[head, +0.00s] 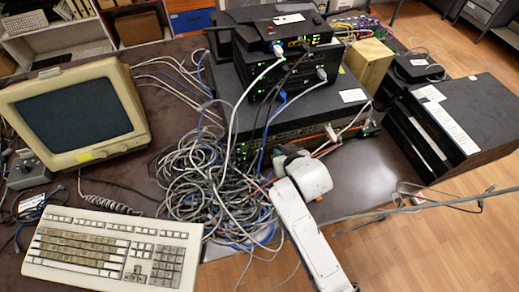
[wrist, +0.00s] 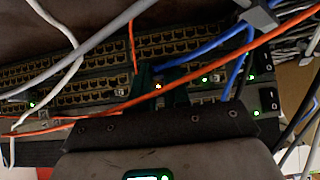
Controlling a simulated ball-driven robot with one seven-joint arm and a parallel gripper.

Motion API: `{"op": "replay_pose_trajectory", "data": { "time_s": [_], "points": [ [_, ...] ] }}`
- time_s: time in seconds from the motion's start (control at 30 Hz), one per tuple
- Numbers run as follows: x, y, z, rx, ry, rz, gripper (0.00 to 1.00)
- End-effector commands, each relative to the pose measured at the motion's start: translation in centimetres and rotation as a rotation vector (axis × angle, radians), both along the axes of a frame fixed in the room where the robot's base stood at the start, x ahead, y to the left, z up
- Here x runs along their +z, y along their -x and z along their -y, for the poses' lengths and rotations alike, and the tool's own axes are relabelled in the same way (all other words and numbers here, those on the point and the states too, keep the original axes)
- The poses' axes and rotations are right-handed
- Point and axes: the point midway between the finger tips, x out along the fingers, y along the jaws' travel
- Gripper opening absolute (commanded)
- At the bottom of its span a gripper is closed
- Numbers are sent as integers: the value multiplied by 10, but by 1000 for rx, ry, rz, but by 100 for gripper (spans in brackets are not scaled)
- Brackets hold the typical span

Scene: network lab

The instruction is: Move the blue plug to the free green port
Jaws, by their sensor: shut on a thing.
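My gripper (head: 285,158) is at the front of the lower black switch, at the end of my white arm. In the wrist view my gripper (wrist: 165,110) is a dark shape low in the picture, close to the port rows. It is shut on the blue plug, whose body is mostly hidden; a blue cable (wrist: 200,52) runs to the area just beyond it. The switch's port rows (wrist: 95,48) show across the wrist view, with several small green lights (wrist: 205,80). I cannot tell which green port is free.
Orange cables (wrist: 215,62) and grey cables (wrist: 95,45) cross close in front of the ports. A large cable tangle (head: 205,185) lies left of my gripper. A keyboard (head: 110,250) and a monitor (head: 75,112) stand at left. Bare table (head: 365,175) shows at right.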

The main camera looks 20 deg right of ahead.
Motion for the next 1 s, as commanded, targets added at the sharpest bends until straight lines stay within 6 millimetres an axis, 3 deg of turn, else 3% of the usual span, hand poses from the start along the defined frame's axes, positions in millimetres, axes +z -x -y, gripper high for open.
{"op": "replay_pose_trajectory", "data": {
  "time_s": [0.7, 1.0],
  "points": [
    [0, 2, 0, 0, 0, 0, 0],
    [0, 12, 0, 0, 0, -2, 0]
  ]
}}
